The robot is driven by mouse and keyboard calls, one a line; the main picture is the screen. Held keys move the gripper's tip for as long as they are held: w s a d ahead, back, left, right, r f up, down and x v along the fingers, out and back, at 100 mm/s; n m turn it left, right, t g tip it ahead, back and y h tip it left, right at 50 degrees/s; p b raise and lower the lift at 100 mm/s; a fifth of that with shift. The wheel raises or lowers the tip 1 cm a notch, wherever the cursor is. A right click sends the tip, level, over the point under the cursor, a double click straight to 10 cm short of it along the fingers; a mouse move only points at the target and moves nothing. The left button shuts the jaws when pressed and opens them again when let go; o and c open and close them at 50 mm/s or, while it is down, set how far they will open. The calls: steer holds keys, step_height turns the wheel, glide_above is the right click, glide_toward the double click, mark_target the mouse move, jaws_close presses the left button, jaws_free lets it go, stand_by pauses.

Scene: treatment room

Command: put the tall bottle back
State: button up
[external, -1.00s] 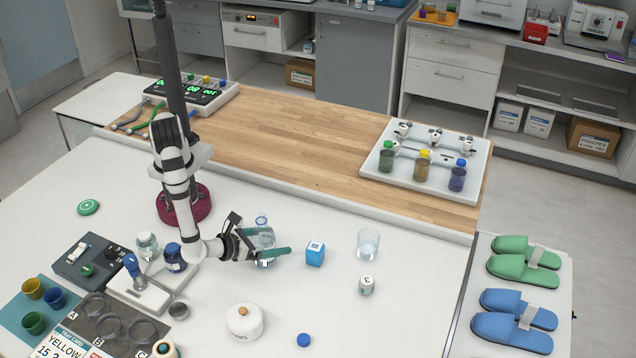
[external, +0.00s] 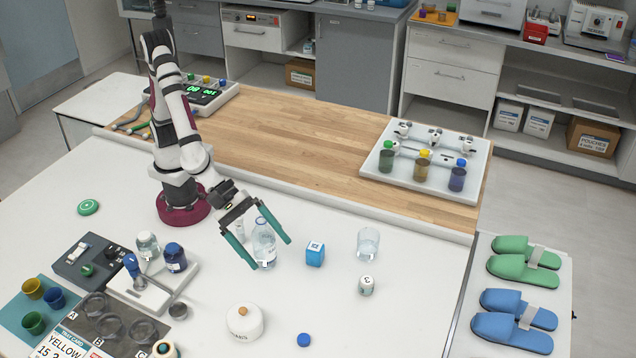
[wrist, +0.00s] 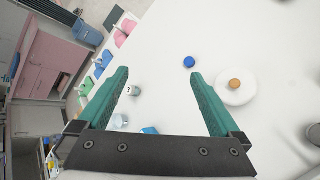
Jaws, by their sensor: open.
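The tall bottle (external: 264,246), clear with a light label, stands upright on the white table in the external view. My gripper (external: 271,255) is open, with one green finger on each side of the bottle in that picture. I cannot tell whether the bottle is truly between the fingers or whether they touch it. In the wrist view, my open gripper (wrist: 162,75) shows no bottle between its fingertips.
A blue cube (external: 315,253), a glass (external: 368,243) and a small white numbered container (external: 366,286) stand to the right. A white round pot (external: 245,322) and blue cap (external: 304,340) are in front. A stand with jars (external: 148,292) is left.

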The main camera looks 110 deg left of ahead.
steer(key=s+a+m+g+y, duration=0.2)
steer(key=s+a+m+g, duration=0.3)
steer(key=s+a+m, duration=0.7)
steer(key=s+a+r+m+g+y, duration=0.1)
steer(key=s+a+m+g, duration=0.4)
steer(key=s+a+m, duration=0.8)
steer(key=s+m+y, duration=0.1)
steer(key=s+m, duration=0.3)
steer(key=s, duration=0.1)
steer(key=shift+s+r+m, duration=0.15)
steer(key=shift+r+m, duration=0.05)
steer(key=shift+m, duration=0.2)
